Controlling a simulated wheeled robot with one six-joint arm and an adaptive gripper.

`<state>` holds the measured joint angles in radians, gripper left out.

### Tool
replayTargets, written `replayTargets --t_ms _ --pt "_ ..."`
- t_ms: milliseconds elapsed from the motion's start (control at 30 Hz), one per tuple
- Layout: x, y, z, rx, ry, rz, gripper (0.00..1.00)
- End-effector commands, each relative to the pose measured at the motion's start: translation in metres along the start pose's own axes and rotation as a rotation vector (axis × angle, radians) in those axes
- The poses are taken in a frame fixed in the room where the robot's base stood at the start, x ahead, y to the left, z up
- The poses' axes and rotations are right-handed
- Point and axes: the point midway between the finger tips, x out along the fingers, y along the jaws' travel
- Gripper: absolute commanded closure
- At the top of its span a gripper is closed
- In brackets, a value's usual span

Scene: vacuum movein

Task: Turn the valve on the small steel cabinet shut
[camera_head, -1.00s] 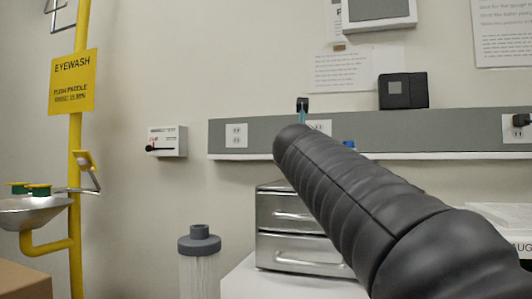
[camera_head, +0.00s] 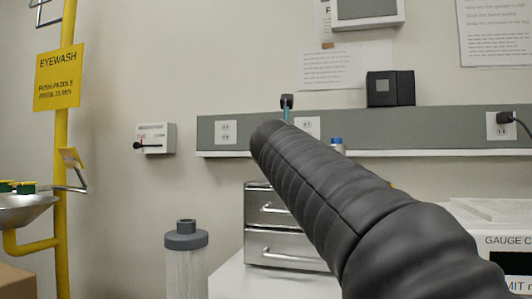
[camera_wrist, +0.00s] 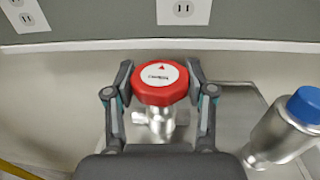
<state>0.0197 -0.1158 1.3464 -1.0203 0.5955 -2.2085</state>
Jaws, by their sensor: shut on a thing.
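The small steel cabinet (camera_head: 285,250) with drawers stands on a white surface in the head view, partly covered by my black arm. In the wrist view a red valve knob (camera_wrist: 160,72) with a white label sits on a metal valve body (camera_wrist: 155,122) above the steel top (camera_wrist: 233,110). The red arrow on the label points up in that picture. My gripper (camera_wrist: 159,86) is shut on the knob, one finger on each side. The head view hides the valve behind my arm; only a small tip of the gripper (camera_head: 287,102) shows.
A metal bottle with a blue cap (camera_wrist: 304,106) stands close right of the valve. A grey wall rail with sockets (camera_head: 425,128) runs behind. A clear canister (camera_head: 186,265) is left of the cabinet, an eyewash (camera_head: 30,210) at far left, a labelled box (camera_head: 505,240) at right.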

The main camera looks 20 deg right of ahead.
Motion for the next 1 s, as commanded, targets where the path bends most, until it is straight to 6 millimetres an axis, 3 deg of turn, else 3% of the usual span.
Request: replayTargets --t_ms 600,1000 --pt "0.0007 0.0024 0.0026 -0.002 0.0 -0.373 0.8" --pt "0.0004 0.0012 0.0006 0.0 -0.001 -0.464 0.8"
